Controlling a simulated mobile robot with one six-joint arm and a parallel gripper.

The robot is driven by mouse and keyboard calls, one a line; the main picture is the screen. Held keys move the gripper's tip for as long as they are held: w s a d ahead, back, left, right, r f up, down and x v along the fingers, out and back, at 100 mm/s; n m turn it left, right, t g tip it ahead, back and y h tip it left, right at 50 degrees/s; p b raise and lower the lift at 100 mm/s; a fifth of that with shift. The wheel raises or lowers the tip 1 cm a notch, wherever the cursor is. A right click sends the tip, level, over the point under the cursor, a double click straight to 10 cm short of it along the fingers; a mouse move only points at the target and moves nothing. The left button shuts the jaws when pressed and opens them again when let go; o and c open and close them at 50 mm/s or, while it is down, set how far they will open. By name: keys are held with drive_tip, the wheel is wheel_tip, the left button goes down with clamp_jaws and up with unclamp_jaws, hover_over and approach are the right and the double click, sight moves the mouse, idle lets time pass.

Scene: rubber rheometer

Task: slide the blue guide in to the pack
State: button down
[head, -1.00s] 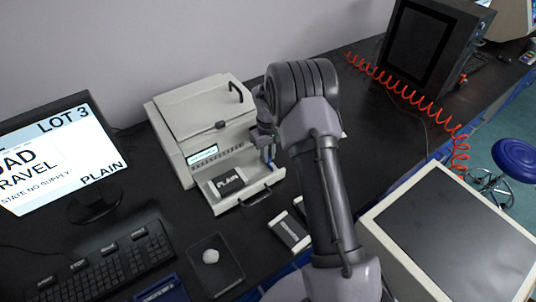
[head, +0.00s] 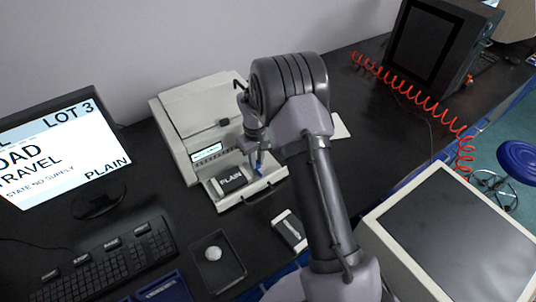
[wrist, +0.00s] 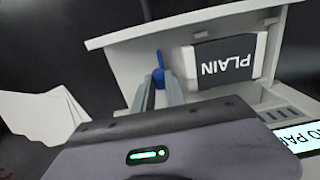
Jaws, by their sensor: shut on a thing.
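The pack (head: 230,179), dark with the word PLAIN and light ends, lies in the open tray (head: 268,189) of a beige printer. In the wrist view the pack (wrist: 226,58) lies just to the right of the blue guide (wrist: 159,70). My gripper (wrist: 158,85) is shut on the blue guide, with a gap between guide and pack. In the head view my gripper (head: 257,160) reaches down into the tray's right part, and a bit of blue shows at its tips. The lower part of the guide is hidden by the fingers.
The printer body (head: 203,125) stands behind the tray. Another dark pack with light ends (head: 290,230) lies on the black bench in front of the tray. A mouse (head: 213,253) on a dark pad and a keyboard (head: 105,265) are at left. White sheets (wrist: 40,112) lie beside the tray.

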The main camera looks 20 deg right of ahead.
drive_tip(key=shift+s+a, duration=0.15)
drive_tip(key=shift+a, duration=0.5)
drive_tip(key=c, duration=1.4)
unclamp_jaws()
drive_tip(key=shift+o, duration=0.2)
